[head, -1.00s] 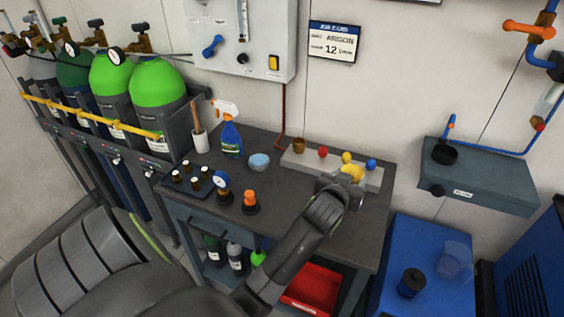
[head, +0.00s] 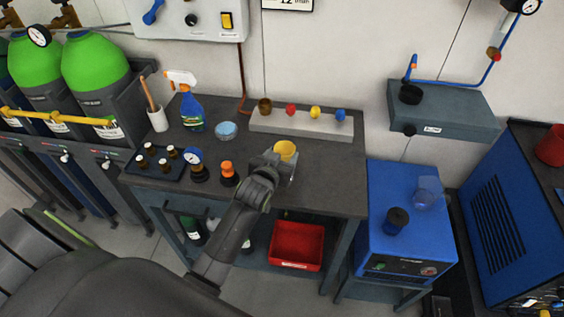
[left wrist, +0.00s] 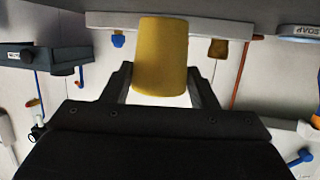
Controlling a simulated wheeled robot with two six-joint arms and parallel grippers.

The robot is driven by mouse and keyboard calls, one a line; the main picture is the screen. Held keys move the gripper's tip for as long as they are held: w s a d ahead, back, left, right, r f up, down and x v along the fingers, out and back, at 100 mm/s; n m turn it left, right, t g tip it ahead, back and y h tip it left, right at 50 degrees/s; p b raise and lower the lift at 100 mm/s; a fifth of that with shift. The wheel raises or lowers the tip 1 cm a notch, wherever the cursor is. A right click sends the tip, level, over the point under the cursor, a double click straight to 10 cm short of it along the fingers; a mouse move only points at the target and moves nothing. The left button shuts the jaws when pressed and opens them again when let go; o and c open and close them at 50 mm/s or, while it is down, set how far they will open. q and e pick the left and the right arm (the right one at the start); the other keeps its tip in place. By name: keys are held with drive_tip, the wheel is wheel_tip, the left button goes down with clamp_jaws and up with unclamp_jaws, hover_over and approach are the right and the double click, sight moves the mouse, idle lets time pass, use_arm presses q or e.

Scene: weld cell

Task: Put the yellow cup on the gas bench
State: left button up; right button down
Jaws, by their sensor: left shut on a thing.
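The yellow cup (head: 285,149) is upright over the dark grey bench top (head: 325,180), in front of the pale rack with coloured knobs. My left gripper (head: 283,163) is shut on the cup, with its arm reaching in from below. In the left wrist view, where the wall fittings look upside down, the cup (left wrist: 161,57) sits between the two fingers (left wrist: 161,85). I cannot tell whether its base touches the bench. My right gripper is not in view.
Behind the cup is the knobbed rack (head: 300,125). To its left are an orange-capped fitting (head: 229,173), a light blue tub (head: 226,131) and a spray bottle (head: 191,112). Bare bench lies to its right. A blue machine (head: 405,185) stands right of the bench.

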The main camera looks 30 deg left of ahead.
use_arm(q)
drive_tip(key=shift+f, duration=1.55)
drive_tip(key=o, duration=1)
drive_tip(key=shift+o, duration=0.2)
drive_tip(key=shift+r, duration=0.3)
drive_tip(key=shift+s+f, duration=0.1)
drive_tip(key=shift+s, duration=0.3)
drive_tip(key=b+v, duration=0.1)
drive_tip(key=v, duration=1)
drive_tip(key=shift+s, duration=0.15)
